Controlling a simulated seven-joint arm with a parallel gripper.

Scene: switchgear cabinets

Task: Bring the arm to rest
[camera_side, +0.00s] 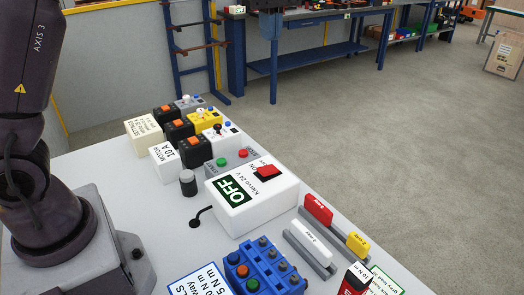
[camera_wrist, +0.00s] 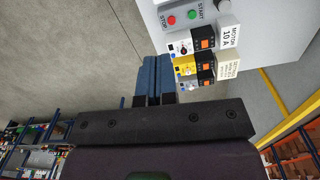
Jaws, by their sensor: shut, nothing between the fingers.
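My gripper (camera_wrist: 155,78) shows in the wrist view with its two blue fingers together and nothing between them. In the side view the blue fingertips (camera_side: 270,25) appear at the top edge, high above the floor beyond the table; the rest of the gripper is cut off. The fingers look clear of the devices on the table (camera_side: 110,175). My arm's lower links stand at the left of the side view.
A white OFF box (camera_side: 250,200) with a red switch, several breakers (camera_side: 180,130), a blue terminal block (camera_side: 262,268) and red, white and yellow tagged parts (camera_side: 318,209) sit on the table. A blue workbench (camera_side: 320,50) stands behind. Open floor lies to the right.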

